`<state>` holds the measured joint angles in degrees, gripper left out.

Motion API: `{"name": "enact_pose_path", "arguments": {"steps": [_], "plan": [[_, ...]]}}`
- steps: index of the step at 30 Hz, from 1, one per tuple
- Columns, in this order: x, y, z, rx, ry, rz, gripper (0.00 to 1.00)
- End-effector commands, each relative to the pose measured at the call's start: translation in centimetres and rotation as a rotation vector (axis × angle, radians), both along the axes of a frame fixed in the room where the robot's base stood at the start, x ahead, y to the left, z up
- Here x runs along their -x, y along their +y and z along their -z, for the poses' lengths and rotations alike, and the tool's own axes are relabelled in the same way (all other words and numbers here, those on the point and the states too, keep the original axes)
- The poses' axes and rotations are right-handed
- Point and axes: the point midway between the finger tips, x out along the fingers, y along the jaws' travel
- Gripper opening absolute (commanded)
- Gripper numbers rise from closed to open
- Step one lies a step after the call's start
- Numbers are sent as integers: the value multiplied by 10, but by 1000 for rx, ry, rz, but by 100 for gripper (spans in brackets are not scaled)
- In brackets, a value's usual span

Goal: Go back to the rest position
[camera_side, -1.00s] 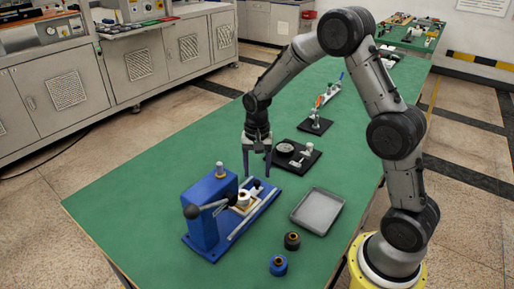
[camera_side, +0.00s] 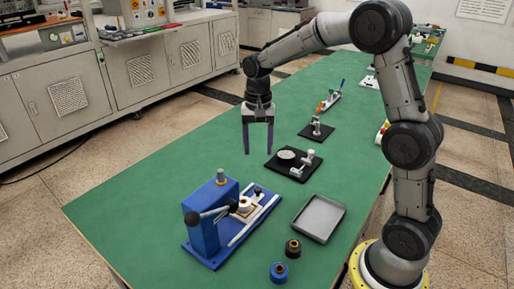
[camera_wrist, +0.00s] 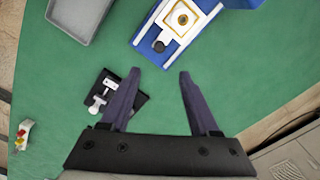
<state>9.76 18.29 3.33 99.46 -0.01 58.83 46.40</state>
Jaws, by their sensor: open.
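My gripper (camera_side: 259,138) is open and empty. It hangs pointing down above the green table (camera_side: 150,170), left of a black-based fixture with a pale round disc (camera_side: 288,156). In the wrist view, my gripper (camera_wrist: 160,95) shows two spread dark fingers with only green tabletop between them. The left finger partly hides a black-based fixture with a white clamp (camera_wrist: 100,95). The blue machine (camera_side: 203,225) stands on the table nearer the camera, apart from my gripper. Part of it shows at the top of the wrist view, with a white block holding a gold ring (camera_wrist: 182,18).
A grey tray (camera_side: 319,218) lies right of the blue machine. More small fixtures (camera_side: 317,130) stand farther back. The table's left side is clear.

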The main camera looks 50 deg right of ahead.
Motion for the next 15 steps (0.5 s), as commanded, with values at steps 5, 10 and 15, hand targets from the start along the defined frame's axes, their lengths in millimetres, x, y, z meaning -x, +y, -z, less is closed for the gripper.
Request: {"name": "enact_pose_path", "arguments": {"steps": [5,10,15], "plan": [[1,9,-32,12,-75,-20,62],[37,28,-86,29,-194,-68,62],[91,46,-121,54,-303,-193,62]]}}
